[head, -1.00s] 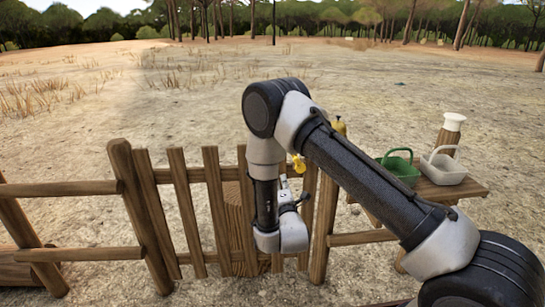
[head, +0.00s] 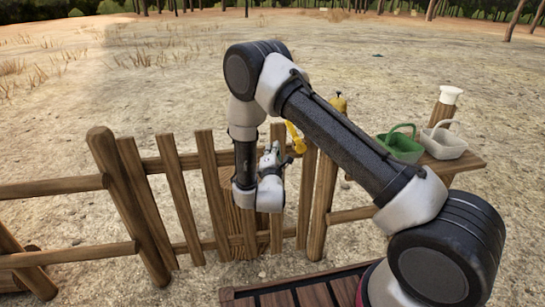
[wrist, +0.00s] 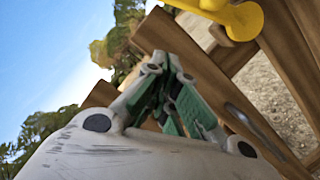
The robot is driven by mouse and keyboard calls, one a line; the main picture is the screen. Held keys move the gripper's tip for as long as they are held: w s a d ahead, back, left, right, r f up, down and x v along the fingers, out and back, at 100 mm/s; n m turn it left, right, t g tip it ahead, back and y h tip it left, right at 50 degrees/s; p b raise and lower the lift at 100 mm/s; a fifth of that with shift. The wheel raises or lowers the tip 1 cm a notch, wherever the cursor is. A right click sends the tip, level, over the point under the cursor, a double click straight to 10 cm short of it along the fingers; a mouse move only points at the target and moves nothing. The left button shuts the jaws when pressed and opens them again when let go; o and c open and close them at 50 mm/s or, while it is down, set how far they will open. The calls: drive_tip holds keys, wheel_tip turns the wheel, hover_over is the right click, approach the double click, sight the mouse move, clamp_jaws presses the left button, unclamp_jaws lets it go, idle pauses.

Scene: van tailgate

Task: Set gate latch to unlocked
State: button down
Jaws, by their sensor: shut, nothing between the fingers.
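The yellow gate latch (head: 296,138) sits at the right side of the wooden gate (head: 178,185), near the gate post. In the head view its lever looks long and slanted. In the wrist view its yellow rounded end (wrist: 238,18) shows at the top right, cut off by the frame edge. My gripper (head: 270,150) is just left of the latch in the head view. In the wrist view my gripper (wrist: 168,68) has its green-padded fingers shut and empty, below and left of the latch, with a visible gap in the picture. I cannot tell whether the latch reads locked or unlocked.
A yellow knob-like object (head: 338,104) stands behind the post. A green basket (head: 401,148) and a pale basket (head: 446,143) sit on a wooden shelf at the right. Fence rails (head: 52,188) run to the left. Open dry ground lies beyond.

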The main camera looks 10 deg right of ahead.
drive_tip(key=x, duration=0.3)
drive_tip(key=shift+d+r, duration=0.15)
drive_tip(key=shift+d, duration=0.15)
drive_tip(key=shift+s+d+r, duration=0.1)
drive_tip(key=shift+d+r, duration=0.15)
drive_tip(key=shift+d, duration=0.3)
drive_tip(key=shift+s+d+r, duration=0.1)
drive_tip(key=shift+d+r, duration=0.15)
drive_tip(key=shift+d, duration=0.25)
drive_tip(key=shift+d+r, duration=0.2)
drive_tip(key=shift+d, duration=0.2)
